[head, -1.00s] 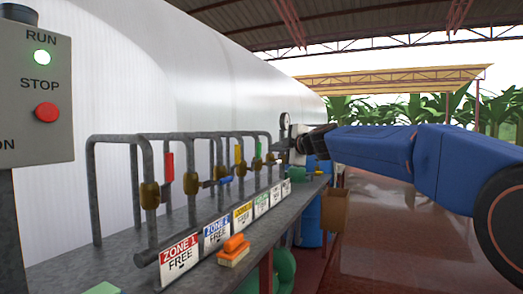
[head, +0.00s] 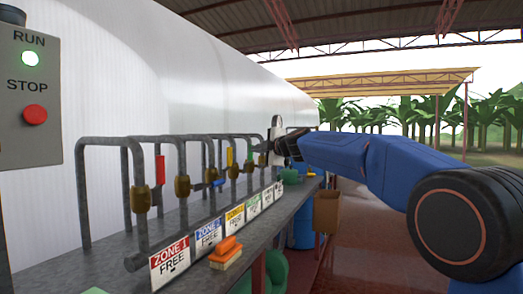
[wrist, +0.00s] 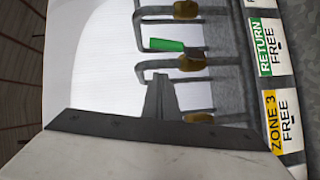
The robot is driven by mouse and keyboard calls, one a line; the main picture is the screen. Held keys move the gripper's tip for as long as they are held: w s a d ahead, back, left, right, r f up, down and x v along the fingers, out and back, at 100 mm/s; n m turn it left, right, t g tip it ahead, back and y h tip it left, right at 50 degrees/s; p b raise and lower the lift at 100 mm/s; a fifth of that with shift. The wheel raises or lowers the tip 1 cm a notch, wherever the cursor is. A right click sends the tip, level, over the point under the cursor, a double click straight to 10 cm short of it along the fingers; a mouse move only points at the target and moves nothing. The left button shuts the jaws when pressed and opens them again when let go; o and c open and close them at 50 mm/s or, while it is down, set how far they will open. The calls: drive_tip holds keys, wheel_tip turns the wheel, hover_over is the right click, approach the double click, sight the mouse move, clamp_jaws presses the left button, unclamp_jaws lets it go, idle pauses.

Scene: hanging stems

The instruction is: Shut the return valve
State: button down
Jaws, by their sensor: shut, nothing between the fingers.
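The return valve has a green lever (wrist: 165,44) on a brass body (wrist: 192,62), in line with the RETURN FREE sign (wrist: 265,48) in the sideways-turned wrist view. The lever lies along its pipe there. In the head view the green lever (head: 249,153) is small and stands upright near the far end of the valve row. My gripper (head: 277,133) is beside the far end of the row, at about lever height. In the wrist view its fingers (wrist: 161,80) are shut and empty, apart from the green lever in the picture. My gripper hides part of a brass body.
Other valves have a red lever (head: 160,169), a blue lever (head: 217,184) and a yellow lever (head: 229,156). Pipe loops stand along the bench. An orange brush (head: 226,252) lies at its front. A control box (head: 28,90) stands at left. The floor at right is open.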

drive_tip(key=w+a+f, duration=0.1)
drive_tip(key=w+a, duration=0.1)
drive_tip(key=w, duration=0.5)
drive_tip(key=shift+w+f, duration=0.15)
drive_tip(key=shift+w+d, duration=0.1)
idle(0.4)
